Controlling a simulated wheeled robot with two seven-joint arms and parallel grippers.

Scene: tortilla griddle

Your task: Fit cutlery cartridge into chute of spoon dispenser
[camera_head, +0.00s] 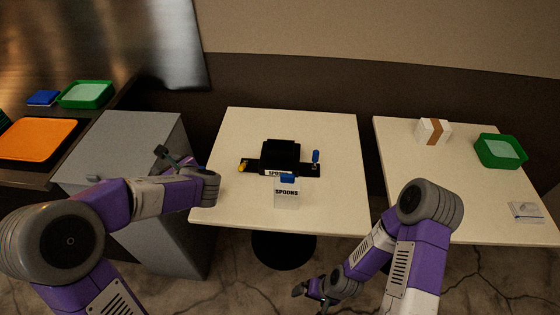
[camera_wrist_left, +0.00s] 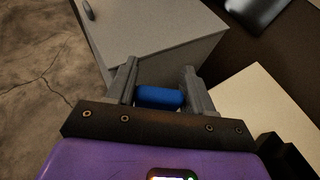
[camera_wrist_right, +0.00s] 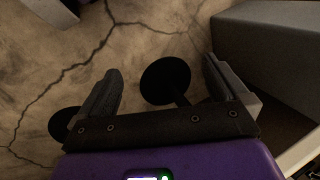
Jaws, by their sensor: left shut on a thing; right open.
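A white box lettered SPOONS, with a blue top (camera_head: 288,192), stands on the middle table directly in front of the black spoon dispenser (camera_head: 283,152). I cannot tell whether they touch. My left gripper (camera_head: 166,156) is left of the dispenser, near the gap between the grey cabinet and the table. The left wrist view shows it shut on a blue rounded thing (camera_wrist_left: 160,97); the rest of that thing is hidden. The dispenser's dark edge (camera_wrist_left: 285,155) shows at lower right there. My right gripper (camera_head: 315,290) is open and empty, low in front of the table.
The dispenser has a yellow knob (camera_head: 243,167) at left and a blue knob (camera_head: 316,156) at right. The grey cabinet (camera_head: 130,135) stands left of the middle table (camera_head: 335,205). The right table (camera_head: 460,205) holds a box (camera_head: 424,131), green tray (camera_head: 482,158) and small packet (camera_head: 526,211).

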